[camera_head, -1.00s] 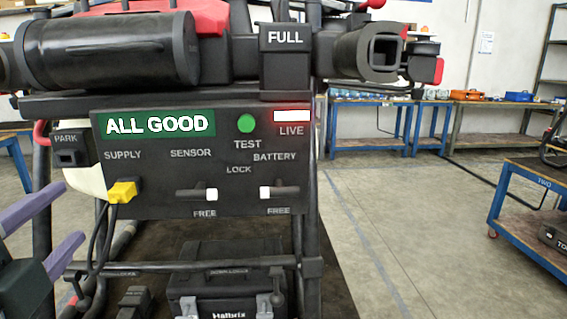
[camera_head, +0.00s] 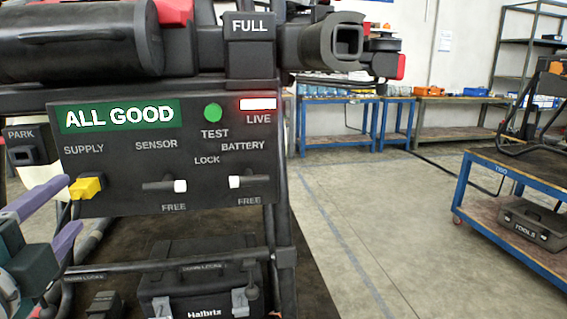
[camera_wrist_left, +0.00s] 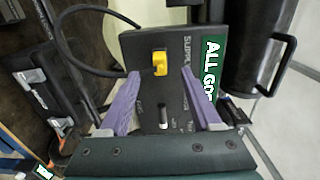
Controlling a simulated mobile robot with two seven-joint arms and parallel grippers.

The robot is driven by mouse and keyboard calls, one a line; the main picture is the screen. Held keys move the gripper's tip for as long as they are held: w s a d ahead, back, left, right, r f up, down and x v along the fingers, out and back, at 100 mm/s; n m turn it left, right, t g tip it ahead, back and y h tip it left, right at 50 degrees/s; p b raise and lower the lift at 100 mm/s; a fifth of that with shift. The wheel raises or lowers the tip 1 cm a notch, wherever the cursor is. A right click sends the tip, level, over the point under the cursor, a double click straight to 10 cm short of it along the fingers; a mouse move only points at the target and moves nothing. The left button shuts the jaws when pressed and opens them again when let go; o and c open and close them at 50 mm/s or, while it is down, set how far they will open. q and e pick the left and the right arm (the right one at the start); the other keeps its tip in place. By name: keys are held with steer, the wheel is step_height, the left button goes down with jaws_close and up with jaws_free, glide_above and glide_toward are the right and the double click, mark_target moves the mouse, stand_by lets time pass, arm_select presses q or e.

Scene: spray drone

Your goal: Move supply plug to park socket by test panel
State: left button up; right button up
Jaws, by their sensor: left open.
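The yellow supply plug (camera_head: 86,188) sits in the socket under the SUPPLY label on the dark test panel (camera_head: 225,155). A black cable hangs from it. In the left wrist view the plug (camera_wrist_left: 159,63) is just beyond the fingertips, between their lines. My left gripper (camera_head: 74,205) has purple fingers, spread open, one above and one below the plug's level at its left. It holds nothing. The park socket (camera_head: 24,154), a dark block labelled PARK, is at the panel's left edge; its opening looks empty. My right gripper is not in view.
Two lever switches, SENSOR (camera_head: 165,185) and BATTERY (camera_head: 250,181), stick out of the panel. A black case (camera_head: 200,285) sits below. A blue cart (camera_head: 520,185) stands at the right, with clear floor (camera_head: 370,230) between.

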mark_target(79, 194)
arm_select(q)
steer(key=shift+b+x, duration=0.3)
steer(key=shift+x, duration=2.1)
steer(key=shift+c, duration=0.3)
jaws_close()
steer(key=shift+s+d, duration=0.1)
steer(key=shift+s, duration=0.05)
stand_by(0.3)
steer(key=shift+v, duration=2.85)
